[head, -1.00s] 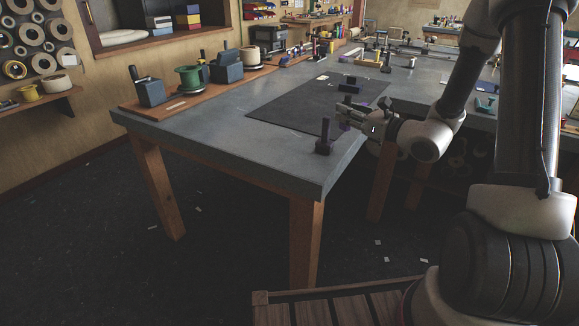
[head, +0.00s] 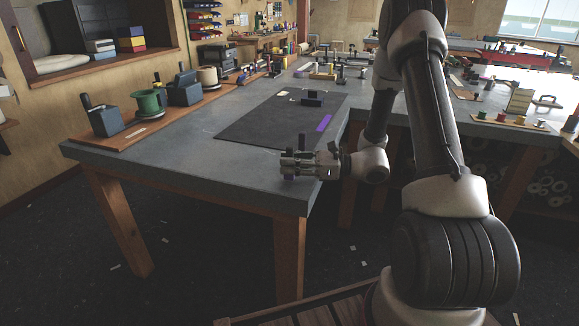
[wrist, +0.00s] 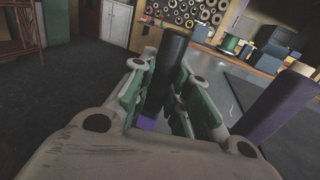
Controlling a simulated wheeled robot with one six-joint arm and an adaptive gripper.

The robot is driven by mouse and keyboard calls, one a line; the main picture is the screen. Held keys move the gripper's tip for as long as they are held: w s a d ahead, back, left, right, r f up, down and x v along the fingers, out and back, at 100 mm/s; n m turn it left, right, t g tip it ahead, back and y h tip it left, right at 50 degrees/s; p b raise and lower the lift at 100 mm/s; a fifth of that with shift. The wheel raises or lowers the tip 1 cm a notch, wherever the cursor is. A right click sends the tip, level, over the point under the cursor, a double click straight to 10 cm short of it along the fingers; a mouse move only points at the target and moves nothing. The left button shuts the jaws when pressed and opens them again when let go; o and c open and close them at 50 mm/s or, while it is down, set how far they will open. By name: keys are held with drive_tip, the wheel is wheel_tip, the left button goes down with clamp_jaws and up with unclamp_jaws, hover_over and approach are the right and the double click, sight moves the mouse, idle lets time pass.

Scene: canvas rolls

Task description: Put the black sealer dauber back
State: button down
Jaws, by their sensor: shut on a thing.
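My gripper (head: 297,164) is over the near part of the grey table, close to its front corner. In the wrist view, a black cylindrical handle (wrist: 168,62) stands between my gripper's green-padded fingers (wrist: 166,100), which are shut on it; it appears to be the black sealer dauber. Its lower end is hidden, and a small purple patch shows below it. A second, dark purplish handle (wrist: 285,108) stands just right of the fingers in the wrist view, apart from them. In the head view, a dark upright tip (head: 302,141) shows behind my gripper; I cannot tell which handle it is.
A black mat (head: 262,128) holds a purple strip (head: 323,123) and a dark block (head: 312,98).

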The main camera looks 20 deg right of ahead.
drive_tip(key=shift+f, duration=0.4)
drive_tip(key=shift+f, duration=0.1)
drive_tip(key=c, duration=1.4)
unclamp_jaws()
drive_tip(key=shift+o, duration=0.2)
